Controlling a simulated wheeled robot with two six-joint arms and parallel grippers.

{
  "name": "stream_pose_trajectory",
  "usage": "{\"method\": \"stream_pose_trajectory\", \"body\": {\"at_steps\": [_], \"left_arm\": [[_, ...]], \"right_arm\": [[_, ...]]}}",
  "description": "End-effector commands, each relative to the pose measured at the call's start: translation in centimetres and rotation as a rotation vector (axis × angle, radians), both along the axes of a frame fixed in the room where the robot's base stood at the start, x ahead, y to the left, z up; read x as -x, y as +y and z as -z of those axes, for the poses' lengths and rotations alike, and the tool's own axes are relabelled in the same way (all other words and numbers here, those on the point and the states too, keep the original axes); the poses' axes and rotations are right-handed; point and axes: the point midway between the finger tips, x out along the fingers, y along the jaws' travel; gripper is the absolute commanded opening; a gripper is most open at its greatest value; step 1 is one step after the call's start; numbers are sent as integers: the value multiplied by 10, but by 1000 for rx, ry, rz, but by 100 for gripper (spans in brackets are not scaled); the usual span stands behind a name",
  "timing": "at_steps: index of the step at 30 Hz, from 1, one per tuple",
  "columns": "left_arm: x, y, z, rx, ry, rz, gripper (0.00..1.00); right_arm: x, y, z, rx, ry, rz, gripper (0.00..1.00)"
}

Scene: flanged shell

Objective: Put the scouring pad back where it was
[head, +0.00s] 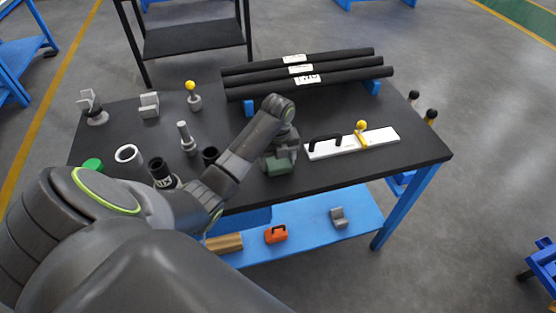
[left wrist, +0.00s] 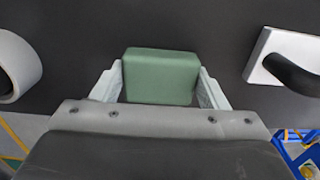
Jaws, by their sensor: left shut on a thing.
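The scouring pad is a green block (left wrist: 161,77). In the left wrist view it sits between the two light grey fingers of my left gripper (left wrist: 161,86), which is shut on it. In the head view the pad (head: 280,167) shows below my left gripper (head: 281,154), over the front middle of the black table top (head: 340,170). I cannot tell whether the pad touches the table. My right gripper is not in view.
A white board with a black handle (head: 385,137) lies right of the pad. Black bars (head: 330,77) rest on blue supports behind. A white ring (head: 128,154), a black cup (head: 160,170) and metal fittings stand left. An orange item (head: 276,234) is on the lower blue shelf (head: 310,225).

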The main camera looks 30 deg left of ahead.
Motion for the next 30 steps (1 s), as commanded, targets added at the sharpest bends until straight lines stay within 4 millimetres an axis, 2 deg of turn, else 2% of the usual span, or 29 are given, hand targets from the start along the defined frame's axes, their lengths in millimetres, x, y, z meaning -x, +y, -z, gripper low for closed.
{"method": "stream_pose_trajectory", "body": {"at_steps": [4, 5, 10, 18, 22, 26, 29, 30], "left_arm": [[0, 0, 3, 1, 1, 0, 43], [0, 0, 3, 0, 1, 0, 69], [0, 0, 3, 1, 1, 0, 89], [0, 0, 2, 0, 0, 0, 89], [-1, 0, -7, -1, -3, 1, 89], [-1, 1, -29, -2, -6, 1, 89], [-1, 1, -53, -3, -8, 1, 89], [0, 0, -63, 0, 0, -1, 89]], "right_arm": [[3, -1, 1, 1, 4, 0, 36], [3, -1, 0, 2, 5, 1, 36], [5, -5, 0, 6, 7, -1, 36], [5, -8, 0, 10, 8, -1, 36], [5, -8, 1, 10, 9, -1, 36], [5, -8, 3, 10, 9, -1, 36], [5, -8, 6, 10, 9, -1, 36], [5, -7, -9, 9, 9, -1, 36]]}}
